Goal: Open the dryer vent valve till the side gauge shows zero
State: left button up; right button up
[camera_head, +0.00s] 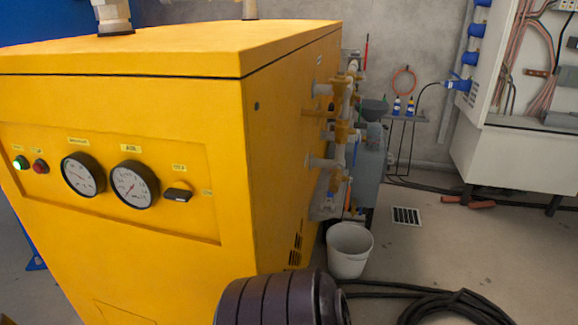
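The yellow cabinet (120,230) fills the left half. Its front panel has two round white gauges: a left gauge (83,174) and a right gauge (134,184) under a small label. Their readings are too small to tell. Grey and brass pipework with valve fittings (341,132) runs down the cabinet's right side. I cannot tell which fitting is the dryer vent valve, or whether it is open. No gauge face on that side is clearly visible. Neither of my grippers is in view.
A black switch (177,195), a lit green lamp (20,162) and a red button (40,167) are on the panel. A white bucket (349,252) stands below the pipework. A black hose (450,306) lies coiled on the floor. Bare floor surrounds the drain grate (406,216).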

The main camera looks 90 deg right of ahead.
aim_at(350, 178)
jog(key=i+z, duration=0.1)
jog(key=z, duration=0.35)
jog(key=j+z, duration=0.15)
jog(key=z, duration=0.25)
jog(key=i+j+z, duration=0.1)
jog(key=z, duration=0.35)
jog(key=i+j+z, duration=0.1)
jog(key=z, duration=0.3)
jog(key=j+z, duration=0.15)
jog(key=z, duration=0.3)
jog(key=j+z, duration=0.15)
jog(key=z, duration=0.25)
jog(key=j+z, duration=0.25)
jog(key=z, duration=0.15)
jog(key=j+z, duration=0.25)
jog(key=z, duration=0.15)
jog(key=j+z, duration=0.25)
jog(key=z, duration=0.15)
jog(key=i+j, duration=0.05)
